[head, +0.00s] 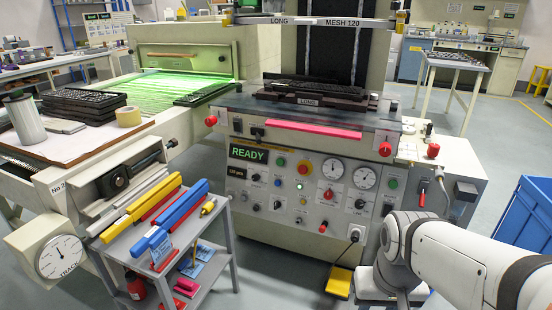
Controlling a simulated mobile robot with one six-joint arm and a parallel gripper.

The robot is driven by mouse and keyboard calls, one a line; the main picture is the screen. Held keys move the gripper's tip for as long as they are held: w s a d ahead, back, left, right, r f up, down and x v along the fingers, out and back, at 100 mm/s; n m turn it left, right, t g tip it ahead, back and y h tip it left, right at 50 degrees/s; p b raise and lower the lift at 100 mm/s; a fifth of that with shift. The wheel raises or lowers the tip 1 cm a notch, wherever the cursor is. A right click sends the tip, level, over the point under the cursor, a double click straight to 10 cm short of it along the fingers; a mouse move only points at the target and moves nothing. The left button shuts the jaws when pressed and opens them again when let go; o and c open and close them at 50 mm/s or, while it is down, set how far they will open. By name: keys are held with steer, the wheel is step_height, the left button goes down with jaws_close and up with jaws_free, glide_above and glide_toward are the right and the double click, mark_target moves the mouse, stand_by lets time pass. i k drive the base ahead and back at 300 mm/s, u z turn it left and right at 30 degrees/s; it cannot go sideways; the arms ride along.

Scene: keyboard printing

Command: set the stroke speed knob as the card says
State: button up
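The printing machine's front control panel (315,232) faces me in the head view. It carries several small black knobs, among them one at the left (255,177), one lower down (277,205) and one at the right (360,204). Their labels are too small to read, so I cannot tell which is the stroke speed knob or how it is set. A lit display (249,154) reads READY. I cannot make out a card with a speed setting. Parts of my white arm show at the lower right, but my gripper is not in view.
A grey trolley (222,262) with coloured bars stands at the front left. A blue bin (526,225) is at the right. A yellow pedal (339,282) lies on the floor.

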mark_target(256, 177)
steer(key=u, duration=0.05)
steer(key=i, duration=1.2)
steer(key=u, duration=2.25)
